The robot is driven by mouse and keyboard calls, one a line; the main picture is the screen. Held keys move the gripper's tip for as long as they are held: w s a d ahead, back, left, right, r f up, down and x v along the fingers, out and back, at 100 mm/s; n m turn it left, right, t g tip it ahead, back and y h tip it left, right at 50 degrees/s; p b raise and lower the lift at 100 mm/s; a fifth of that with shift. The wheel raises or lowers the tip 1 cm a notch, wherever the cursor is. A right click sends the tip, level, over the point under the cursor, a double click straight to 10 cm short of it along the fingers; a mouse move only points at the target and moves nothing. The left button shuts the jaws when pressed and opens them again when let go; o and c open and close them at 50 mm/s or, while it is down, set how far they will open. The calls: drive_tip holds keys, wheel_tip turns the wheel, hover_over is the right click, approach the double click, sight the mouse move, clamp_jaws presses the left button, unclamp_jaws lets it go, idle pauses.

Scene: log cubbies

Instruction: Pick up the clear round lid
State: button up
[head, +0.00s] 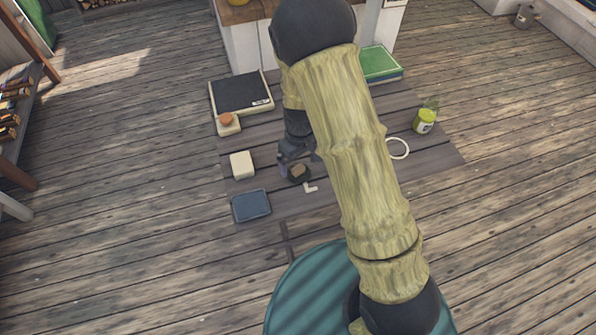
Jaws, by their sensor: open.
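A pale round ring with dark boards showing through its middle (407,150) lies on the dark mat, right of my arm. It looks like the clear round lid, and its left edge is partly hidden by my arm. My gripper (291,157) is open, pointing down left of my arm's large link, well to the left of the ring. Its fingertips are small and dark here. A small dark round thing with a brown top (298,173) sits just below the fingers; I cannot tell whether they touch it.
On the mat (440,157) are a dark flat box (241,92), an orange-topped block (227,123), a cream block (242,165), a blue-grey tray (251,206), a small white piece (311,187), a yellow-green jar (424,121) and a green book (380,63). A white cabinet (243,48) stands behind.

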sight(298, 168)
drive_tip(key=shift+a+f, duration=0.2)
drive_tip(key=shift+f, duration=2.4)
drive_tip(key=shift+c, duration=0.5)
drive_tip(key=c, duration=1)
